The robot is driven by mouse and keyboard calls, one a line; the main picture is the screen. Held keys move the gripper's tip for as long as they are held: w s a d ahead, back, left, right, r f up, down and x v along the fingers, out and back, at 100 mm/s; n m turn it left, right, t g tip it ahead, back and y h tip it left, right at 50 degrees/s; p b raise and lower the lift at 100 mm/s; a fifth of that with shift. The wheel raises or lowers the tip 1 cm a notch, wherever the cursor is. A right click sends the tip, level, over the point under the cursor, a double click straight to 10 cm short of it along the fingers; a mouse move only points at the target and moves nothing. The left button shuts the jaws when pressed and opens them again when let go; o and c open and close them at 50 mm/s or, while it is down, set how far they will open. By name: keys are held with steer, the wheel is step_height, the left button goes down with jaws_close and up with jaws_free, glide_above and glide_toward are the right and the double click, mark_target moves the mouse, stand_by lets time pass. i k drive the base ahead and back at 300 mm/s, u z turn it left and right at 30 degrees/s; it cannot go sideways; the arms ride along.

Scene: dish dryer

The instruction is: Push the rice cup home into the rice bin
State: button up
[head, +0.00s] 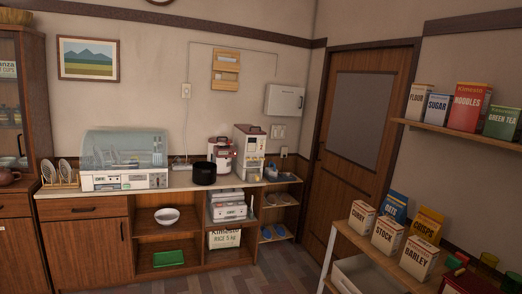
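A tall white dispenser with a dark top (249,151) stands on the counter at its right end, in the middle of the head view. It looks like the rice bin, but its front is too small to read. I cannot make out the rice cup or tell how far in it sits. A bag marked rice 5 kg (224,239) stands low in the cabinet below. My gripper is not in view.
At right, a cart (398,262) carries several boxes, beneath a wall shelf (470,136). The floor (265,270) between looks clear.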

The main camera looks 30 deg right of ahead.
mark_target(252, 175)
steer(key=z, duration=0.7)
steer(key=i, duration=1.45)
steer(key=z, duration=0.45)
steer(key=i, duration=1.6)
steer(key=u, duration=0.55)
